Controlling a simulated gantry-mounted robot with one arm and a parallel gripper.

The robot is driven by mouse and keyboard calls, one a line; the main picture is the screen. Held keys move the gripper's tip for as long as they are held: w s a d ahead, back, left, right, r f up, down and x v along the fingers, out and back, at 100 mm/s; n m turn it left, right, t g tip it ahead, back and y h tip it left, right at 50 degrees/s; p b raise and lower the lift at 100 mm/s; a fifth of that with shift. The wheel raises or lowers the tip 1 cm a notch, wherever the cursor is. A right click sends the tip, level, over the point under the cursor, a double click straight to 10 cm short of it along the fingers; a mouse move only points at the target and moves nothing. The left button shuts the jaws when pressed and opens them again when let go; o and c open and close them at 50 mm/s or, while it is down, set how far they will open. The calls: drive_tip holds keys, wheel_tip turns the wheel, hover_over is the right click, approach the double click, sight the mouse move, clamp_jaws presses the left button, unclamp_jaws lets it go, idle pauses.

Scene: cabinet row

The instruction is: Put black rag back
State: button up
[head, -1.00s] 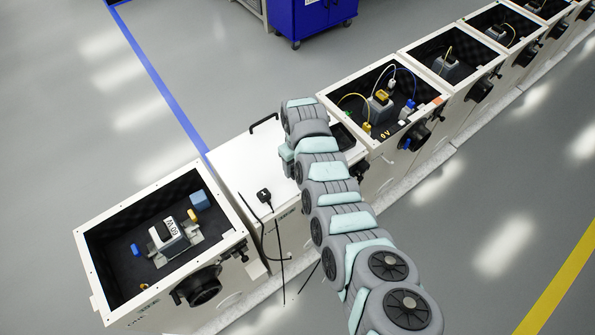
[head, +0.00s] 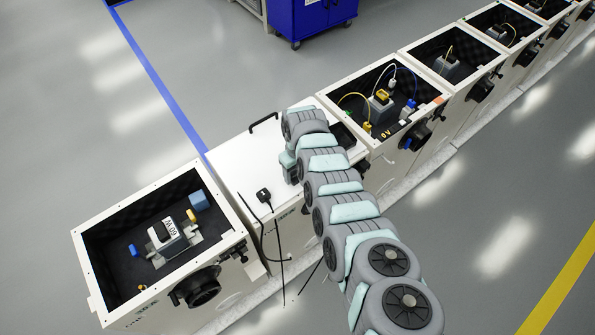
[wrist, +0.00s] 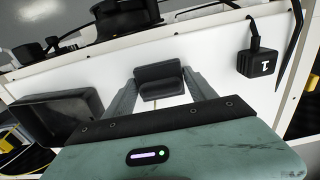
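In the wrist view, my gripper (wrist: 160,85) points at the white lid, with its two grey fingers set apart. A dark grey, block-like or folded thing (wrist: 160,77), which may be the black rag, lies between the fingertips. The fingers reach its left and right sides. I cannot tell whether they press on it or whether it rests on the lid. In the head view, my gripper (head: 289,166) is low over the white lid (head: 238,172), its fingers hidden by my arm. A shallow black tray (wrist: 58,115) is left of the gripper in the wrist view.
A black cabled device (head: 263,195) lies on the lid and shows at the right in the wrist view (wrist: 257,62). An open box (head: 88,262) stands at left, and another open box with cables (head: 432,103) at right. A black handle (head: 264,122) is at the lid's back.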

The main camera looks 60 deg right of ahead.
drive_tip(key=o, duration=0.4)
drive_tip(key=shift+r, duration=0.1)
wheel_tip(320, 180, up, 12)
drive_tip(key=p, duration=0.1)
idle(0.6)
